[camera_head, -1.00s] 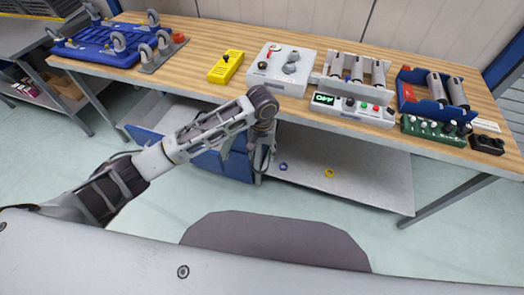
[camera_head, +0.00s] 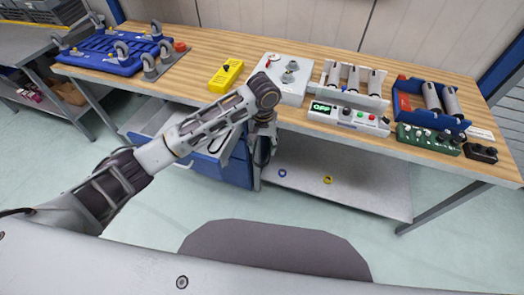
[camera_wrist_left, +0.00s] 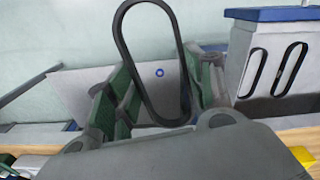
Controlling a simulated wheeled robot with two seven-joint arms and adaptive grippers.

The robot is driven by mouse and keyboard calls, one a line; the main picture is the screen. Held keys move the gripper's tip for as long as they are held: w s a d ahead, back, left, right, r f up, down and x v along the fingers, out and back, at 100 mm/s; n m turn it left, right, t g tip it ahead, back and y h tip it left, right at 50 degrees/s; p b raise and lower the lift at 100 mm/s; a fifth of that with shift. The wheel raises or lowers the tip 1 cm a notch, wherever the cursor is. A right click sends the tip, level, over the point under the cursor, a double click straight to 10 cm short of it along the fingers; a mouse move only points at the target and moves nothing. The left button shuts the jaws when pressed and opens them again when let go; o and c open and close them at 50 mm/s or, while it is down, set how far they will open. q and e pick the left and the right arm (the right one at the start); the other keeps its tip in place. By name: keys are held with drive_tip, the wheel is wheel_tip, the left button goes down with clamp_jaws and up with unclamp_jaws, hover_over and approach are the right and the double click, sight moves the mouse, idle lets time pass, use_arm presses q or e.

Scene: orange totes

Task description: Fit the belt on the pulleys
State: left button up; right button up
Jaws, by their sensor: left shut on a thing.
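My left gripper (camera_head: 262,158) hangs in front of the workbench's front edge, below the tabletop. In the left wrist view its green-and-grey fingers are shut on a black belt (camera_wrist_left: 123,40), a long closed loop reaching out beyond the fingertips. Where the fingers grip the belt is partly hidden. The belt is hard to make out in the head view. Two grey pulleys (camera_head: 291,66) stand on a light grey board (camera_head: 268,86) on the tabletop, above and right of the gripper. No belt shows around them. My right gripper is not in view.
An open drawer (camera_head: 203,160) is left of the gripper; dark loops lie in it. A yellow device (camera_head: 226,76) lies left of the board, a roller unit with a control box (camera_head: 348,115) right. Blue and yellow rings lie on the lower shelf (camera_head: 345,190).

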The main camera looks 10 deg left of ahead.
use_arm(q)
drive_tip(key=w+d+r+m+p, duration=0.25)
drive_tip(key=r+p, duration=0.65)
drive_tip(key=r, duration=0.8)
drive_tip(key=s+d+f+p, duration=0.1)
drive_tip(key=s+d+f, duration=0.2)
drive_tip(key=s+d, duration=0.1)
drive_tip(key=shift+s+f, duration=0.2)
drive_tip(key=shift+s, duration=0.25)
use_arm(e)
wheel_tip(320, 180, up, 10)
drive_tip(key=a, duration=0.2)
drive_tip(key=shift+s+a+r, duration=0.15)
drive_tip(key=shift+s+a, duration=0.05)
